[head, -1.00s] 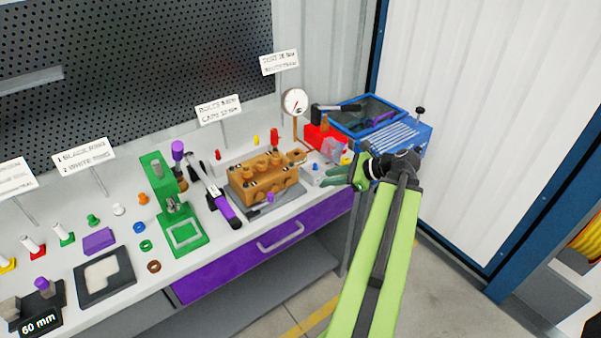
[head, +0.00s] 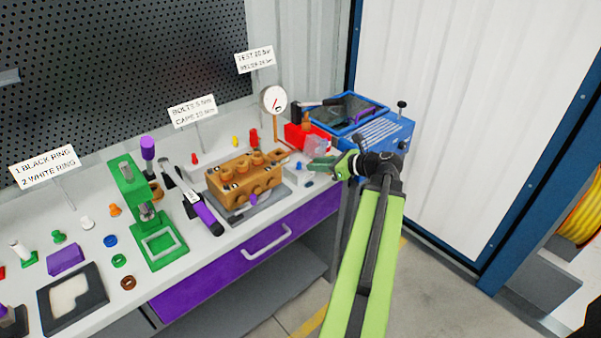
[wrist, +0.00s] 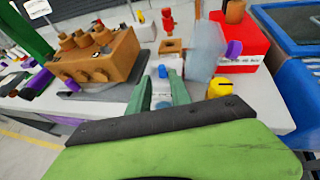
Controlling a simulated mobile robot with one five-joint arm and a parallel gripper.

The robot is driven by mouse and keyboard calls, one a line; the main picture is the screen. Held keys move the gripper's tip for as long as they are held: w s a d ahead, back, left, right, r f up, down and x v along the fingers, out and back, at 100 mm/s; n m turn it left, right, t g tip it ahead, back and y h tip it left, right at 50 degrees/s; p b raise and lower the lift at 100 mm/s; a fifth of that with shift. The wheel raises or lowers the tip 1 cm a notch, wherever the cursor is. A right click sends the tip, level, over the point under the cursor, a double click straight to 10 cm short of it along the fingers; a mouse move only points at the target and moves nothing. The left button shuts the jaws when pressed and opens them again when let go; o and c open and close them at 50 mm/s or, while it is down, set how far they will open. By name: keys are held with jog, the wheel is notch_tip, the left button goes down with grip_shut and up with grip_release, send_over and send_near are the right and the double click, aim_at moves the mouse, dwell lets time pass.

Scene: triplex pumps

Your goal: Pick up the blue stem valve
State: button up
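A small blue piece (wrist: 162,72), which looks like the blue stem valve, stands on a pale grey block in the wrist view. It also shows as a small blue spot (head: 298,165) in the head view, right of the orange pump block (head: 243,177). My gripper (wrist: 160,82) has its two green fingers apart, with nothing held between them. In the wrist view the blue piece appears just beyond the fingertips, between them. A second blue spot (wrist: 163,104) shows lower between the fingers; I cannot tell what it is. In the head view my gripper (head: 313,165) is over the bench's right end.
A clear upright panel (wrist: 207,52), a yellow piece (wrist: 220,87) and a red box (wrist: 240,45) stand close on the right. The pump block (wrist: 105,60) is on the left. A blue machine (head: 372,130) stands behind my gripper.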

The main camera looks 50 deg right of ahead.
aim_at(299, 163)
jog(key=shift+w+a+f, duration=0.1)
jog(key=shift+w, duration=0.2)
jog(key=x, duration=0.1)
jog(key=b+x, duration=0.1)
jog(key=x, duration=0.1)
jog(key=b+x, duration=0.1)
jog(key=shift+w+d+f, duration=0.2)
jog(key=shift+w+f, duration=0.05)
jog(key=shift+w+a, duration=0.1)
jog(key=shift+w, duration=0.25)
grip_shut()
